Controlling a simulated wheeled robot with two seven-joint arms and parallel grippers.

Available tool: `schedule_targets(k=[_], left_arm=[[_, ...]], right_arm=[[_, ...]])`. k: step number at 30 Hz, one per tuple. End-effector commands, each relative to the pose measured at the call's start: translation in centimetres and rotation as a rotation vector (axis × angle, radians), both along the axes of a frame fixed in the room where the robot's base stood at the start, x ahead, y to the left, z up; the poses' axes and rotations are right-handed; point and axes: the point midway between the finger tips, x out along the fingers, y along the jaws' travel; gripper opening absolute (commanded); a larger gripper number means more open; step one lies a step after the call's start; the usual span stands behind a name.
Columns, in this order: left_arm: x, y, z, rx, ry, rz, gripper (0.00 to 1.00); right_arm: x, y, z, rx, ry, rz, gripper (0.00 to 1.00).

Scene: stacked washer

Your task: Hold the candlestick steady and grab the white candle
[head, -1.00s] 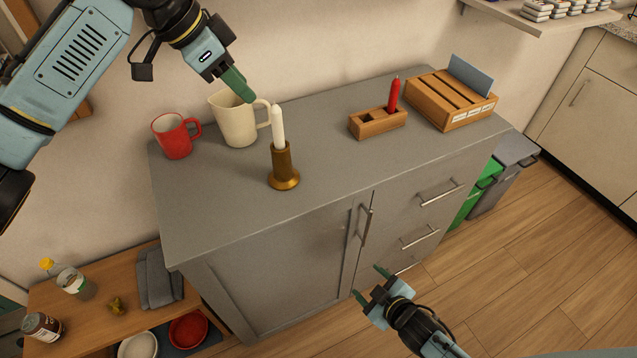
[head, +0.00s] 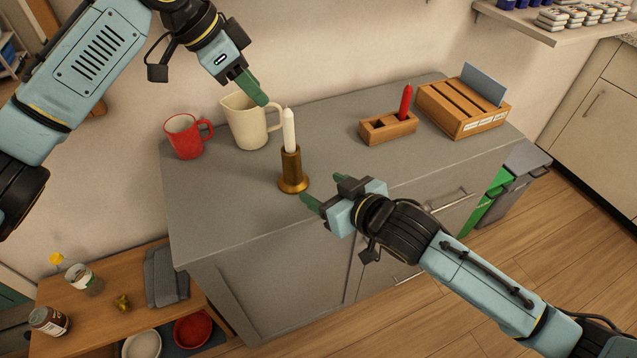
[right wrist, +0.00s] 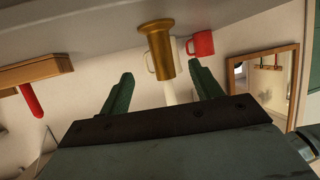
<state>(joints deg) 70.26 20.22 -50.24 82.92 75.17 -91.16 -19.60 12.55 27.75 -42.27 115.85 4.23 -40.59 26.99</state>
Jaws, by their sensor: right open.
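The white candle (head: 289,130) stands upright in the brass candlestick (head: 292,174) on the grey cabinet top. In the right wrist view, which is upside down, the candlestick (right wrist: 157,48) and part of the candle (right wrist: 170,93) show between my fingers. My right gripper (head: 325,190) is open and empty, to the right and front of the candlestick, apart from it. It also shows in the right wrist view (right wrist: 163,85). My left gripper (head: 250,90) is above and left of the candle, in front of the cream pitcher; its fingers overlap, so its opening is unclear.
The cream pitcher (head: 247,127) and a red mug (head: 184,140) stand behind and left of the candlestick. A wooden block (head: 377,131) holding a red candle (head: 405,103) and a slotted wooden box (head: 458,111) stand to the right. The cabinet top (head: 225,220) is clear in front.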

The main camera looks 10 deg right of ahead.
Motion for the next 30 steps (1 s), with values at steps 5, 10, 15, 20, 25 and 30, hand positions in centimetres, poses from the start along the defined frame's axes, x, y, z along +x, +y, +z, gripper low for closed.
schedule_targets(k=[5, 10, 15, 20, 25, 30], left_arm=[[0.0, 0.0, 0.0, 0.000, 0.000, 0.000, 0.36], [0.0, 0.0, 0.0, 0.000, 0.000, 0.000, 0.36], [0.0, 0.0, 0.0, 0.000, 0.000, 0.000, 0.36], [0.0, 0.0, 0.0, 0.000, 0.000, 0.000, 0.36], [0.0, 0.0, 0.0, 0.000, 0.000, 0.000, 0.36], [0.0, 0.0, 0.0, 0.000, 0.000, 0.000, 0.36]], right_arm=[[1.6, 1.0, -0.7, 0.001, 0.003, -0.002, 0.64], [3.9, 2.4, -1.8, 0.000, 0.001, -0.001, 0.64], [6.0, 3.8, -2.9, -0.001, 0.001, -0.001, 0.64], [7.9, 4.9, -3.8, -0.002, 0.000, -0.001, 0.64], [9.4, 5.8, -4.5, -0.001, 0.001, -0.001, 0.64], [10.1, 6.3, -4.9, -0.001, 0.001, 0.000, 0.64]])
